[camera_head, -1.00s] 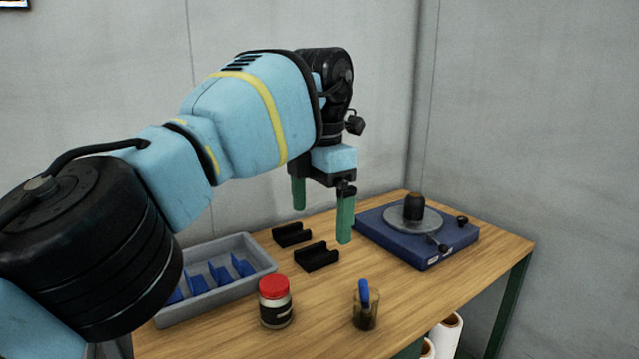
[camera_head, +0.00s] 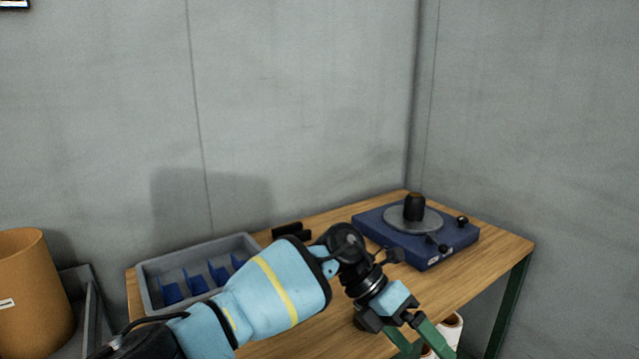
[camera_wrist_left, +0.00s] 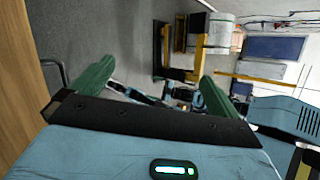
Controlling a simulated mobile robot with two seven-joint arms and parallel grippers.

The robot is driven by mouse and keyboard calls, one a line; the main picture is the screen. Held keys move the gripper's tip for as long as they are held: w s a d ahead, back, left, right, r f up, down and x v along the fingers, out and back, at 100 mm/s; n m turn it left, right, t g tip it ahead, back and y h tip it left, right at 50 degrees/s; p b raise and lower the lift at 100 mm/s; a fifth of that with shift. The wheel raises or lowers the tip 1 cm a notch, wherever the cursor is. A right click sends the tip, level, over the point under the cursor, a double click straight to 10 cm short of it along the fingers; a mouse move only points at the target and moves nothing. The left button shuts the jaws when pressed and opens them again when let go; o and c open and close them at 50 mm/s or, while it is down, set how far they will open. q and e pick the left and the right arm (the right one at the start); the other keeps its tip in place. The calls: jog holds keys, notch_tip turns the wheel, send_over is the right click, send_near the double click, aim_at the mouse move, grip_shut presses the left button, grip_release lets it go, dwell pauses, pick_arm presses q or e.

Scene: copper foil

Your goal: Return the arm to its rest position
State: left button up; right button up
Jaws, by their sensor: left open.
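My left arm comes in from the bottom left in the head view and reaches across the front of the table (camera_head: 470,290). My left gripper (camera_head: 425,345) hangs low by the table's front edge, its green fingers spread and partly cut off by the frame. In the left wrist view the left gripper (camera_wrist_left: 150,90) is open and empty, with nothing between the fingers but the distant room. My right gripper is not in view.
A blue turntable device (camera_head: 390,230) with a dark cylinder (camera_head: 414,207) stands at the back right. A grey tray (camera_head: 150,268) with blue dividers is at the left. A black holder (camera_head: 288,229) is partly hidden behind my arm. A brown bin (camera_head: 35,290) stands far left.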

pick_arm(q)
jog(key=s+d+f+n+g+h, duration=0.1)
jog(key=s+d+f+n+h, duration=0.4)
jog(key=h, duration=0.3)
jog(key=s+a+f+n+t+y, duration=0.5)
jog(key=a+f+n+t, duration=0.6)
jog(key=n, duration=0.6)
jog(key=s+a+f+n+t+y, duration=0.5)
jog(key=a+f+n+t, duration=0.4)
jog(key=a+f+n, duration=0.65)
jog(key=s+a+f+n+g+y, duration=0.2)
jog(key=s+a+f+n+g, duration=0.15)
jog(key=s+a, duration=0.6)
jog(key=s+a+f+n+g+y, duration=0.25)
jog(key=s+a+n, duration=0.2)
jog(key=s, duration=1.05)
jog(key=w+r+t+p, duration=0.1)
jog(key=w+r+p, duration=0.4)
jog(key=r, duration=0.4)
jog(key=shift+w+p, duration=0.15)
jog(key=shift+p, duration=0.7)
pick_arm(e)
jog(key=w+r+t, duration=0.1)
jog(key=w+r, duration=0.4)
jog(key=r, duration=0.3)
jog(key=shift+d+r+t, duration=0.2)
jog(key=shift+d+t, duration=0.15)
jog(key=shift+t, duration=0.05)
